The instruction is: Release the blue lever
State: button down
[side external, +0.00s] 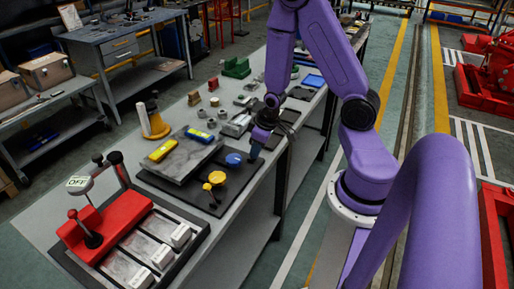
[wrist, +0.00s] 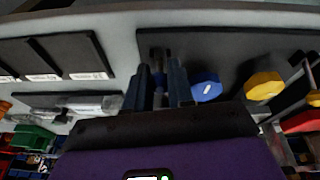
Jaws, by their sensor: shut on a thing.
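My gripper (side external: 257,142) is at the right edge of the dark panel (side external: 176,191), pointing down. In the wrist view my gripper (wrist: 159,68) has its two fingers on either side of a slim dark bluish upright piece (wrist: 157,54), which I take to be the blue lever. The fingers are shut on it and hide most of it. A round blue knob (side external: 234,159) sits on the panel just left of the gripper. It also shows in the wrist view (wrist: 206,89), right of the fingers and apart from them.
Yellow knobs (side external: 217,177) stand near the blue one. A grey plate (side external: 182,155) with yellow and blue pieces lies behind. A red block (side external: 103,226) with levers and an "OFF" tag stands at the front left. Several small parts lie along the bench farther back.

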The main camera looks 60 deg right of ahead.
jog(key=c, duration=1)
grip_release()
jog(key=shift+w+r+g, duration=0.1)
jog(key=shift+w+g, duration=0.3)
jog(key=shift+g, duration=0.3)
jog(key=shift+w+g, duration=0.1)
jog(key=shift+g, duration=0.2)
